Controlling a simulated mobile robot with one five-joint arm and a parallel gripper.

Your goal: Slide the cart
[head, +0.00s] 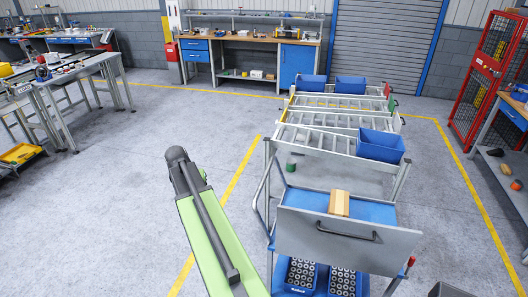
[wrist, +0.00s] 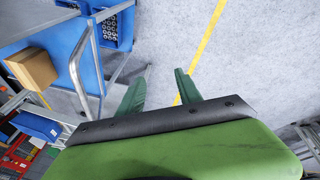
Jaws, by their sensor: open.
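The cart stands right of centre in the head view, with a blue deck (head: 300,200) and a bent grey tube handle (head: 262,197) on its left side. In the wrist view the cart's tube handle (wrist: 77,70) and blue deck (wrist: 45,35) are at the left. My gripper (wrist: 160,87) is open and empty, its two green fingers over bare floor, apart from the handle and to its right in the picture. My green arm shows in the head view; the fingers cannot be made out there.
A grey panel with a dark handle (head: 345,240) stands in front. Blue crates of metal rings (head: 300,273) sit below. A roller rack with blue bins (head: 380,146) is behind. Floor left of the cart is clear, crossed by a yellow line (head: 232,187).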

